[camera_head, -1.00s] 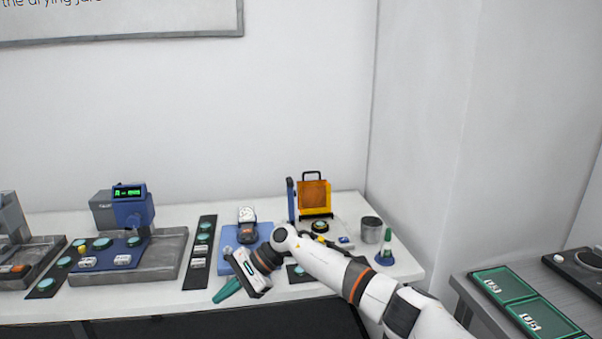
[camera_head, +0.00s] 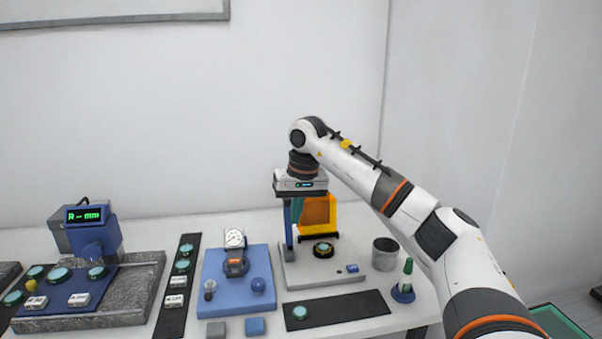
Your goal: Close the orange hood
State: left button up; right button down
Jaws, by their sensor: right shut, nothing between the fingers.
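The orange hood (camera_head: 318,213) stands upright, swung open, at the back of the light grey interferometer base (camera_head: 305,274). Its top edge and handle are hidden behind my gripper. A dark round piece with a greenish top (camera_head: 323,249) sits on the base in front of the hood. A blue post (camera_head: 288,222) rises at the left of the base. My right gripper (camera_head: 297,222) points down in front of the hood's left part, its teal fingers shut and empty. I cannot tell whether the fingers touch the hood. My left gripper is not in view.
A blue mat (camera_head: 218,268) with a dial gauge (camera_head: 234,239) lies left of the base. A dark strip (camera_head: 350,308) lies in front. The wall is close behind.

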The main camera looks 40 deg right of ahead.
aim_at(316, 211)
jog(key=i+l, duration=0.95)
jog(key=l, duration=0.2)
